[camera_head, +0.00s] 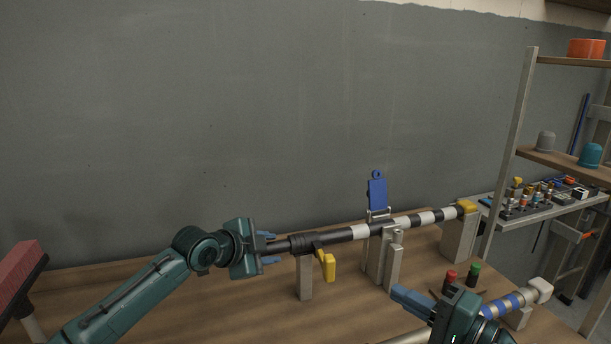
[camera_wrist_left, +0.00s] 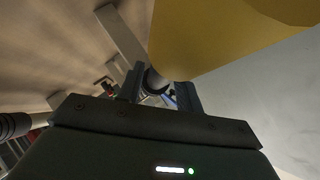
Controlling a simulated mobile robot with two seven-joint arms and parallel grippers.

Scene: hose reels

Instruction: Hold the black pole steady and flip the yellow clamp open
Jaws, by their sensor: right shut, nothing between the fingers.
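The black pole (camera_head: 340,236), with white bands on its right part, lies across several upright supports. A yellow clamp lever (camera_head: 328,266) hangs down beside the black collar (camera_head: 303,243) near the pole's left end. My left gripper (camera_head: 270,248) is at that end with its fingers apart, one above and one below the thin tip. In the left wrist view the fingers (camera_wrist_left: 158,92) also stand apart, with a dark round pole part between them. My right gripper (camera_head: 408,297) is shut and empty, in front of the middle support, apart from the pole and the lever.
A blue clamp plate (camera_head: 377,194) stands upright over the middle support. A yellow piece (camera_head: 466,206) tops the right support (camera_head: 460,238). Red and green knobs (camera_head: 475,270) and a blue-banded tube (camera_head: 503,303) are near my right gripper. A red-topped tool (camera_head: 20,272) stands at left.

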